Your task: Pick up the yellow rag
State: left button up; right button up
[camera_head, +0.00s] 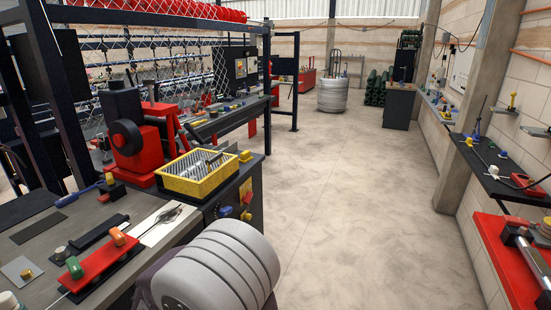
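I cannot make out a yellow rag for certain. A yellow tray (172,188) filled with grey metal pieces sits at the right end of the workbench (85,215) on the left. A small yellow object (245,156) lies at the bench's far right corner, too small to identify. Neither of my grippers shows in the head view.
A red and black machine (135,130) stands behind the tray. Shelves with small tools, including a red one (497,255), line the right wall. The concrete floor (340,190) between is clear.

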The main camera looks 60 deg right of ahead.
aim_at(246, 157)
jog(key=z, duration=1.9)
